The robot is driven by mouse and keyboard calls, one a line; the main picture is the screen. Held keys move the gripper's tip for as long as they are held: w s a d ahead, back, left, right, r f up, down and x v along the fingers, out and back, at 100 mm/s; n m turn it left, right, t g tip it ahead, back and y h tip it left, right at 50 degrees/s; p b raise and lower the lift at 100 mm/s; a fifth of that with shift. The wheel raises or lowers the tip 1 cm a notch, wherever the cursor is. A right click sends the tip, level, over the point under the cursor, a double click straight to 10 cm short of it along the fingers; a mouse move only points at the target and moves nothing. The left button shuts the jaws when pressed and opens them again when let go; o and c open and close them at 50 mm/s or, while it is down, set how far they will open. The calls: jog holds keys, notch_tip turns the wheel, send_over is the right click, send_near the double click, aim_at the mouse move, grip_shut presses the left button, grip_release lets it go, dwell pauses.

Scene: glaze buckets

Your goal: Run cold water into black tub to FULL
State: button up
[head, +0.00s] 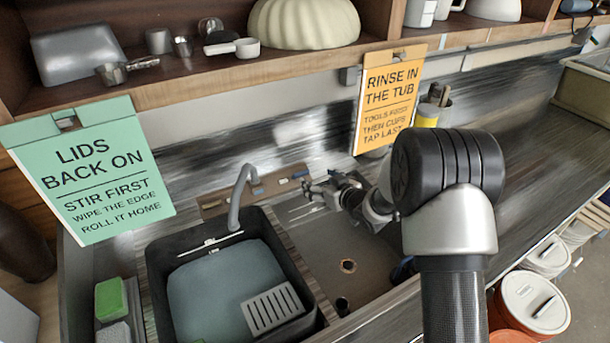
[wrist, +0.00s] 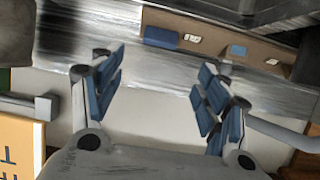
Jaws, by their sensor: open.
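The black tub (head: 158,265) stands in the left part of the sink area. Blue-grey water (head: 210,290) shows inside it, below a white mark (head: 210,246) on the far inner wall; any lettering is too small to read. A grey curved spout (head: 236,195) hangs over the tub's far edge; I cannot tell whether water runs from it. My gripper (head: 318,191) is right of the spout, near a brown strip (head: 215,204) along the back. In the wrist view my gripper (wrist: 162,70) is open and empty, with a blue block (wrist: 161,38) and pale labels on the strip beyond.
A grey slatted piece (head: 272,309) lies at the tub's near right corner. A green sponge (head: 111,299) is left of the tub. A green sign (head: 90,170) and an orange sign (head: 388,98) hang from the shelf. The metal basin (head: 330,245) right of the tub looks empty.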

aim_at(302, 172)
jog(key=b+x, duration=0.2)
jog(key=x, duration=0.9)
jog(key=shift+w+a+f, duration=0.1)
jog(key=shift+w, duration=0.1)
jog(key=c, duration=1.1)
